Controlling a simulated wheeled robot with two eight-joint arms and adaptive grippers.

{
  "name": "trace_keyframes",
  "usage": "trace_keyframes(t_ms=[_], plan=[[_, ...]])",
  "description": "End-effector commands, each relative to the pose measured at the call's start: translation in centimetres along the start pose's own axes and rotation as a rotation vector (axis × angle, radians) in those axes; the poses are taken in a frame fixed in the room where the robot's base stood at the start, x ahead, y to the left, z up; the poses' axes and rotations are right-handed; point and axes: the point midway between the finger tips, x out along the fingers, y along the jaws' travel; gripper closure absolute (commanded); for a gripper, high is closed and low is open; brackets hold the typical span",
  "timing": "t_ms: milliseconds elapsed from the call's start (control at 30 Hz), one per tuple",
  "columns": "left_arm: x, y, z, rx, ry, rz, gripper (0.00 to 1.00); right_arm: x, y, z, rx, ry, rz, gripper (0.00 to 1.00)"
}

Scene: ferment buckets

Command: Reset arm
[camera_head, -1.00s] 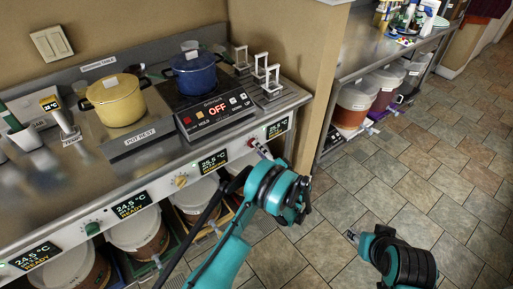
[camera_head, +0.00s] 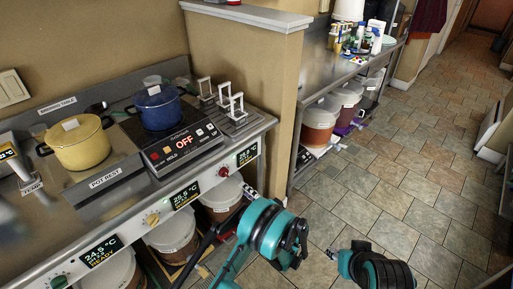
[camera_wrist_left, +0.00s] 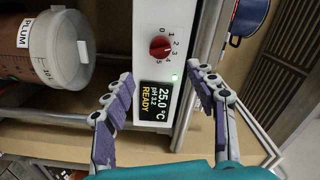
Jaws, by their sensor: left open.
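My left gripper (camera_head: 250,193) is open and empty in front of the stainless counter's front panel. In the left wrist view its two purple-padded fingers (camera_wrist_left: 160,82) are spread apart, with the panel beyond them. A red knob (camera_wrist_left: 160,46) and a display (camera_wrist_left: 157,103) reading 25.0 °C, READY, show there, apart from the fingers. The red knob (camera_head: 222,172) also shows in the head view, left of the gripper. My right gripper (camera_head: 331,253) shows only as a small tip over the floor at the lower middle; its jaws are too small to read.
A blue pot (camera_head: 160,108) stands on the cooktop, which reads OFF; a yellow pot (camera_head: 78,146) stands on the pot rest. Lidded buckets (camera_head: 172,236) sit under the counter. A PLUM bucket (camera_wrist_left: 50,50) is close by. Tiled floor (camera_head: 400,180) is free at right.

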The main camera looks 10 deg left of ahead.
Motion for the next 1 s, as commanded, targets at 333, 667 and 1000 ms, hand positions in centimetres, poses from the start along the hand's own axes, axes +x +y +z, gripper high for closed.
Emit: trace_keyframes(t_ms=[333, 667, 1000], plan=[[2.3, -3.5, -0.3, -0.001, -0.047, 0.126, 0.43, 0.0, 0.0, 0.0, 0.000, 0.000, 0.000, 0.60], [4.3, -12.2, 3.1, -0.062, -0.146, 0.475, 0.43, 0.0, 0.0, 0.0, 0.000, 0.000, 0.000, 0.60], [0.4, -19.4, 10.5, -0.223, -0.209, 0.805, 0.43, 0.0, 0.0, 0.0, 0.000, 0.000, 0.000, 0.60]])
